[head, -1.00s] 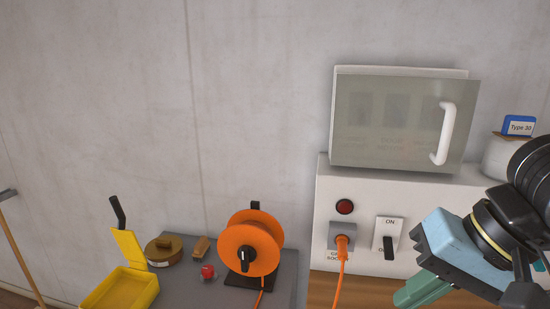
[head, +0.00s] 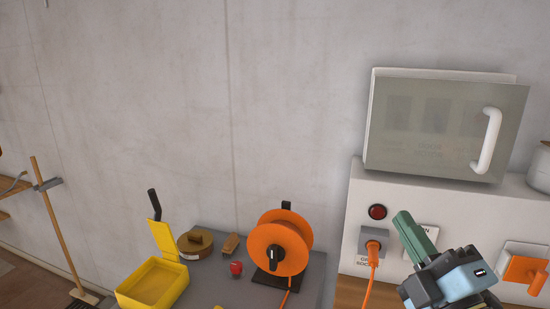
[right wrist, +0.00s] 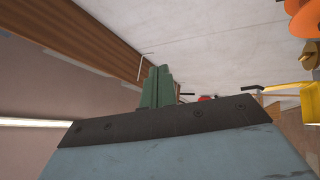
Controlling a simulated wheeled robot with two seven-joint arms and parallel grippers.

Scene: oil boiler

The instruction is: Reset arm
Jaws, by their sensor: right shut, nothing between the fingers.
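My right gripper (head: 415,234) is in the lower right of the head view, in front of the white boiler panel (head: 345,255). Its green fingers point up and left and are shut with nothing between them. They cover most of the ON switch plate (head: 428,241). In the right wrist view the shut fingers (right wrist: 157,88) stand up at the middle, apart from any object. My left gripper is not in view.
A glass-door cabinet (head: 448,125) with a white handle tops the panel. An orange plug (head: 373,247) sits in a socket under a red lamp (head: 377,212). Left, a grey table (head: 215,290) holds an orange cable reel (head: 272,245), a yellow box (head: 152,287) and a red item (head: 236,268).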

